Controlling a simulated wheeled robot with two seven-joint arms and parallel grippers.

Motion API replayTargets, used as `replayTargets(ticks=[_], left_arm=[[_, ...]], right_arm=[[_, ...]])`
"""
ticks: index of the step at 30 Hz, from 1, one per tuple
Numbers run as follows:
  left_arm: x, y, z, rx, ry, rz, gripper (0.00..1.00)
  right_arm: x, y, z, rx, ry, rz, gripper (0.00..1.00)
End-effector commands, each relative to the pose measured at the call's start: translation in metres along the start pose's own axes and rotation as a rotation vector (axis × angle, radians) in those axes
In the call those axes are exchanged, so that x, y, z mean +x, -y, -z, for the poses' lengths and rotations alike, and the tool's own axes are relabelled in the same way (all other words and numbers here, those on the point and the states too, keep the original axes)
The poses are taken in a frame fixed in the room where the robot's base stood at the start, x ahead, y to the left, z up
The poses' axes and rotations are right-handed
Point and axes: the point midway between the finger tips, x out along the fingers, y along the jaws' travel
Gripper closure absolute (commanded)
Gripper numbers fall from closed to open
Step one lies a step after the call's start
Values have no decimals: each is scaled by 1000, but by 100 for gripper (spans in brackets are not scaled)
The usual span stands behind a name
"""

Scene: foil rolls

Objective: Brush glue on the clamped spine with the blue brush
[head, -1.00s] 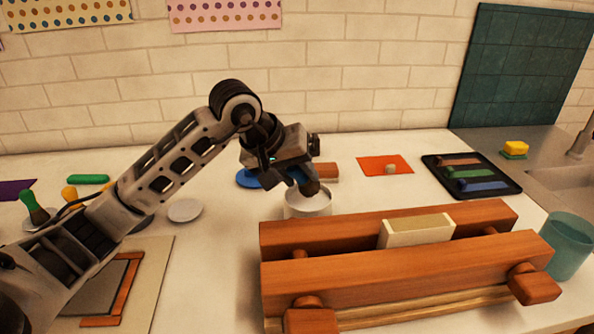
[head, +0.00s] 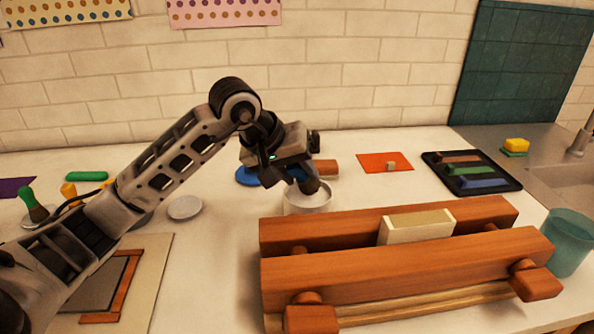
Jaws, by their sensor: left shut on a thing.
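A cream book block (head: 416,227) stands clamped between the two beams of a wooden press (head: 400,268), its top edge showing above them. My left gripper (head: 306,186) points down at the white pot (head: 307,204) behind the press's left end. It is shut on the blue brush (head: 296,173), of which only a little blue shows between the dark fingers. The brush's bristle end is hidden by the fingers and the pot's rim. I cannot see whether it touches glue. My right gripper is not in view.
A blue disc (head: 247,176) and a brown block (head: 326,167) lie behind the pot. A white lid (head: 185,207) lies left of it. A black tray (head: 471,172) of coloured bars is at the back right. A teal cup (head: 568,243) stands beside the press's right end.

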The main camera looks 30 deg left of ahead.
Motion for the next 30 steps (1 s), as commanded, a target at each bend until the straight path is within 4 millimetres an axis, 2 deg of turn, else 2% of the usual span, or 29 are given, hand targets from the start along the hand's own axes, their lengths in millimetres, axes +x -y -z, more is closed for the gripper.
replayTargets(ticks=[30], left_arm=[[8,4,-4,0,0,0,86]], right_arm=[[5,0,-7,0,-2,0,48]])
